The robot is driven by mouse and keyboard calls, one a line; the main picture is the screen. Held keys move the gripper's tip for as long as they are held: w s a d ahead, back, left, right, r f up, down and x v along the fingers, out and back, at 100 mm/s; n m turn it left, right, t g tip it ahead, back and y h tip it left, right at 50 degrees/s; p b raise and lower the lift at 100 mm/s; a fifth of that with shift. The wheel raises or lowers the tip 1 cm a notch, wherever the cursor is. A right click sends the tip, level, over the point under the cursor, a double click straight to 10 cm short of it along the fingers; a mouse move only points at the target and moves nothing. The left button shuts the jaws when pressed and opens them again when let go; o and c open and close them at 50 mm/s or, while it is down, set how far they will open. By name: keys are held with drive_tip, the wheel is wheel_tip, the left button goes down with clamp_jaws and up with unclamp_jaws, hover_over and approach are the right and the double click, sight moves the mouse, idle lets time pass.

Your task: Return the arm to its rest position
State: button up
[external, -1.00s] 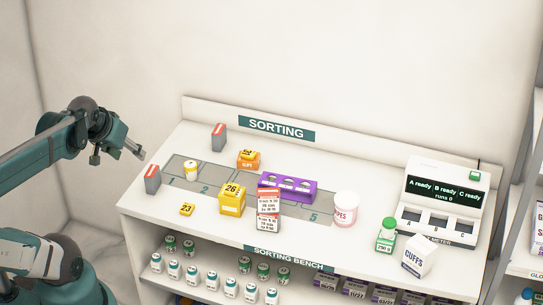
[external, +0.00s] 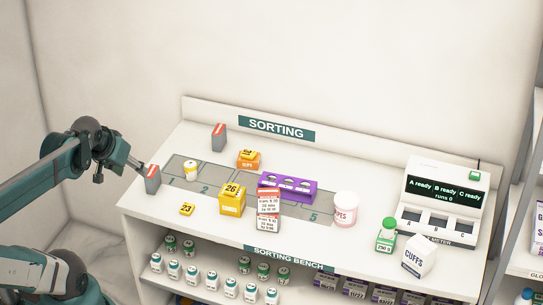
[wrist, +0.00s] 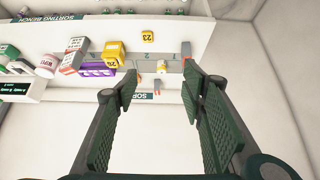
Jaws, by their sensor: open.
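My arm reaches in from the left in the external view. My gripper (external: 138,166) is at the left end of the sorting bench (external: 142,221), with its fingertips close to a grey box with a red top (external: 153,180); I cannot tell if they touch. In the wrist view my gripper (wrist: 162,88) shows two dark green fingers spread wide, with nothing between them. Beyond the fingertips lie the bench and its items.
On the bench stand a yellow box (external: 232,199), an orange box (external: 248,160), a purple holder (external: 288,187), a red and white carton (external: 268,210), a wipes tub (external: 346,208) and a meter (external: 443,205). The wall area above the bench is clear.

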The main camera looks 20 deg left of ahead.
drive_tip(key=shift+f+b, duration=1.3)
drive_tip(key=shift+f, duration=0.5)
